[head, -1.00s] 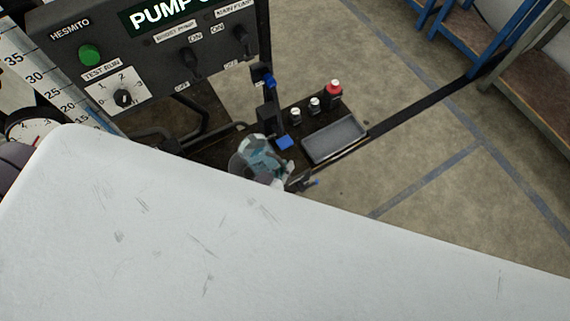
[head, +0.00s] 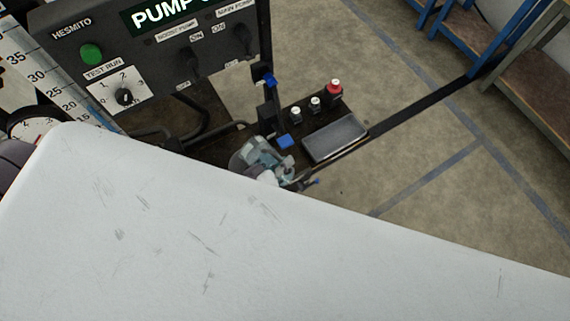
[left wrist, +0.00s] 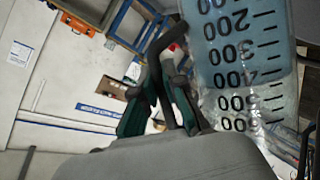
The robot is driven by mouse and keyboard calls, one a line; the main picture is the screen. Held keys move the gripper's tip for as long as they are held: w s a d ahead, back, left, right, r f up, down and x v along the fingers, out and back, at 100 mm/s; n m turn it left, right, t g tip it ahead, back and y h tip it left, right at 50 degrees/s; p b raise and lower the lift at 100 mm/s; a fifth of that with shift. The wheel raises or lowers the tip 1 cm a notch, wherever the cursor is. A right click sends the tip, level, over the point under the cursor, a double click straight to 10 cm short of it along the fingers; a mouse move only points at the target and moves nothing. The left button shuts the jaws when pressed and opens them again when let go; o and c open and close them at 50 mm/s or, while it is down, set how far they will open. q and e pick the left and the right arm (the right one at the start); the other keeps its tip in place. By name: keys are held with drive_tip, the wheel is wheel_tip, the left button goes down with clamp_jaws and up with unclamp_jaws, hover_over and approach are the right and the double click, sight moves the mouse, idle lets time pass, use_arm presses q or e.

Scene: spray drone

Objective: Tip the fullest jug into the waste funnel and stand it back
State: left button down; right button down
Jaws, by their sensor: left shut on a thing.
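A clear jug (head: 262,152) with bluish contents shows in the head view, just beyond the edge of a large white surface, and looks tilted. Its lower part is hidden. In the left wrist view the jug (left wrist: 240,65) fills the upper right, with black graduation numbers and a bluish tint towards the low numbers. My left gripper (left wrist: 165,88) is shut on the jug's dark handle. In the head view this gripper is small and mostly covered by the jug and white surface. I cannot make out the waste funnel or other jugs. My right gripper is not in view.
A dark pump panel (head: 150,50) with knobs and a green button stands at the upper left. The white scuffed surface (head: 200,230) fills the foreground.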

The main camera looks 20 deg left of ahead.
sight(263, 154)
use_arm(q)
drive_tip(key=shift+w+a+r+n+h+b, duration=0.15)
drive_tip(key=shift+a+n+h+b, duration=0.4)
drive_tip(key=shift+b, duration=0.4)
drive_tip(key=shift+w+a+n+h+b, duration=0.1)
drive_tip(key=shift+a+n+h+b, duration=0.55)
drive_tip(key=shift+b, duration=1.1)
drive_tip(key=shift+w+a+f+n+b, duration=0.1)
drive_tip(key=shift+a+f+n+b, duration=0.35)
drive_tip(key=shift+b, duration=1.45)
drive_tip(key=shift+w+a+f+n+h+b, duration=0.15)
drive_tip(key=shift+a+n+h+b, duration=0.5)
drive_tip(key=shift+b, duration=1.6)
drive_tip(key=shift+w+a+f+n+t+h+b, duration=0.15)
drive_tip(key=shift+a+n+b, duration=0.35)
drive_tip(key=shift+b, duration=1.05)
drive_tip(key=shift+w+a+f+n+t+h+b, duration=0.1)
drive_tip(key=shift+a+f+n+t+b, duration=0.3)
drive_tip(key=shift+b, duration=1.15)
drive_tip(key=shift+a+r, duration=0.2)
drive_tip(key=shift+r, duration=0.05)
